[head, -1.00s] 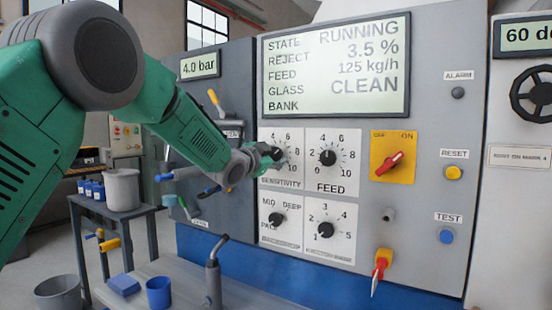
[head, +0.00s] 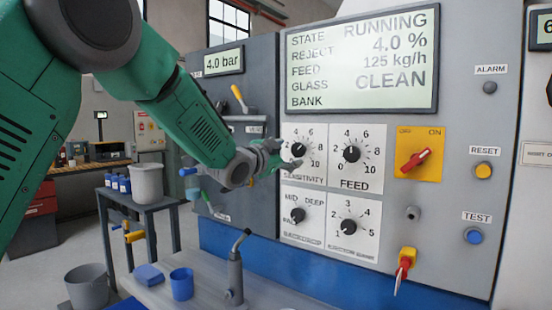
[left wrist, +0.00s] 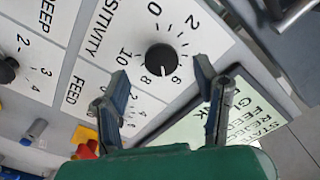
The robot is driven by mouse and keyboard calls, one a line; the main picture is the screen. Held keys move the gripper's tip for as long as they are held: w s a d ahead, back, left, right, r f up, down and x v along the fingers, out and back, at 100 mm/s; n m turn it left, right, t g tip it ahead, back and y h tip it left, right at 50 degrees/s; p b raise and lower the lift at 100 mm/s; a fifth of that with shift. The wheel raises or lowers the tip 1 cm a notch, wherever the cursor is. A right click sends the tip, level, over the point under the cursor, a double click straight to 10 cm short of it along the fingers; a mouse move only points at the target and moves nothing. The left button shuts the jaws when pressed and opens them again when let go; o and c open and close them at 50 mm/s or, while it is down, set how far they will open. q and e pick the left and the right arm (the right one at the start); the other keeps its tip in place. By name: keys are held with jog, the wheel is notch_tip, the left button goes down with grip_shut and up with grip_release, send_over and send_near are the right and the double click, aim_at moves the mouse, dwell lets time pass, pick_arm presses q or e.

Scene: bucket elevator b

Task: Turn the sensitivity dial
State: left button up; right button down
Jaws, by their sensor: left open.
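The sensitivity dial (head: 297,149) is a round black knob on a white scale plate, at the upper left of the group of dials. In the head view, my left gripper (head: 284,157) is in front of its plate and hides part of the dial and scale. In the left wrist view, the whole dial (left wrist: 160,59) shows, with a white pointer line facing toward the gripper. The left gripper's two fingers (left wrist: 162,76) are spread, with the dial ahead of the gap between them and nothing held. My right gripper is not in view.
The feed dial (head: 352,153) is right of the sensitivity dial, with two more dials below. A red switch on a yellow plate (head: 419,154) is farther right. The display (head: 362,59) above reads RUNNING and 4.0 %. A grey lever (head: 235,275) rises from the bench below.

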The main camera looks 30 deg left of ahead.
pick_arm(q)
jog(key=s, duration=0.6)
jog(key=shift+s+a, duration=0.15)
jog(key=shift+a, duration=0.1)
jog(key=shift+f, duration=0.1)
